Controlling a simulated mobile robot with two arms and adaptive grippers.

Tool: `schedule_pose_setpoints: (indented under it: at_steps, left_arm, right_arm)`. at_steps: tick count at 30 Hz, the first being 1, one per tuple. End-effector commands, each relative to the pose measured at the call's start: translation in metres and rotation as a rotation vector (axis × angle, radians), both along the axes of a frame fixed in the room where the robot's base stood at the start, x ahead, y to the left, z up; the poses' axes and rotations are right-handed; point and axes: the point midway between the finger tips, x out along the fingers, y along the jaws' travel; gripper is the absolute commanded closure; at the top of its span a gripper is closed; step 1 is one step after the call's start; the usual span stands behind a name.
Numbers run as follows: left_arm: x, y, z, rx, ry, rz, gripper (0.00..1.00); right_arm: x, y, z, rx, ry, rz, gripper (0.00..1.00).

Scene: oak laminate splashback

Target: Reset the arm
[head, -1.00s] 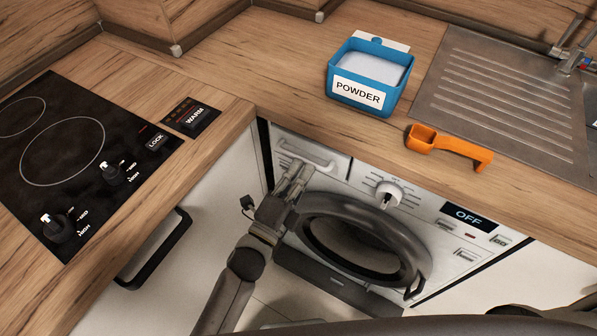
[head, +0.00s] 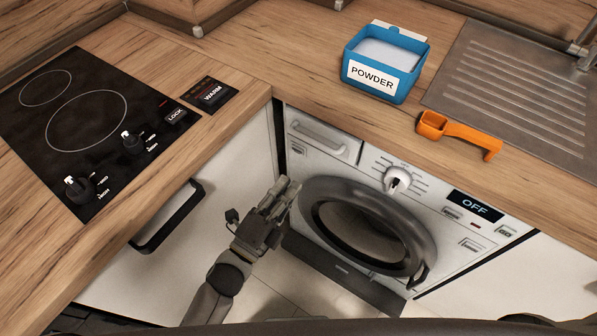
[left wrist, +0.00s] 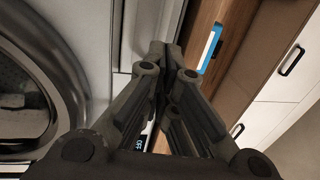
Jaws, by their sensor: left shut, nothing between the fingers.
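My left gripper (head: 287,190) is in front of the washing machine (head: 345,158), just left of its round door (head: 368,225). In the left wrist view the fingers (left wrist: 163,50) are together with nothing between them. The machine's door is closed, its detergent drawer (head: 322,137) looks pushed in, and its display reads OFF. My right gripper is not in the head view.
A blue powder box (head: 384,65) and an orange scoop (head: 458,134) lie on the counter above the machine, beside the steel drainer (head: 510,85). The hob (head: 85,120) is at left, above a cabinet with a black handle (head: 168,217). Floor shows below.

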Motion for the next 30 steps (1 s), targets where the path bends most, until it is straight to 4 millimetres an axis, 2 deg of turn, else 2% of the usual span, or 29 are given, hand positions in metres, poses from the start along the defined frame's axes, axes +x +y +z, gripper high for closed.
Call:
schedule_pose_setpoints:
  at_steps: [1,3,6,16,19,20,23,25,28,30]
  left_arm:
    - [-0.008,0.005,-0.003,0.001,0.004,0.000,1.00]
    - [-0.017,0.011,-0.005,0.000,0.004,0.000,1.00]
    - [-0.025,0.017,-0.006,0.001,0.002,-0.001,1.00]
    - [-0.031,0.021,-0.009,-0.001,0.007,0.000,1.00]
    - [-0.028,0.026,-0.026,-0.017,0.073,0.014,1.00]
    - [-0.027,0.029,-0.037,-0.028,0.112,0.023,1.00]
    - [-0.025,0.046,-0.089,-0.082,0.305,0.075,1.00]
    - [-0.029,0.062,-0.137,-0.139,0.481,0.135,1.00]
    - [-0.048,0.090,-0.207,-0.231,0.736,0.248,1.00]
    - [-0.068,0.109,-0.253,-0.296,0.904,0.341,1.00]
  right_arm:
    - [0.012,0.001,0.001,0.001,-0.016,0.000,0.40]
    - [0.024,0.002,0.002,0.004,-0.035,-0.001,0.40]
    - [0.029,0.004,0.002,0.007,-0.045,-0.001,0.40]
    - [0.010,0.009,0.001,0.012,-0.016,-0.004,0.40]
    - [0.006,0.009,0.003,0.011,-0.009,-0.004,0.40]
    - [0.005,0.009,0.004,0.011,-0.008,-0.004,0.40]
    - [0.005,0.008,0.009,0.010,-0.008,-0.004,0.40]
    - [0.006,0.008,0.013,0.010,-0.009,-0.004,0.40]
    - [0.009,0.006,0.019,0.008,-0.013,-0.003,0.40]
    - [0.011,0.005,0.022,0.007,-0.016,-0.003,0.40]
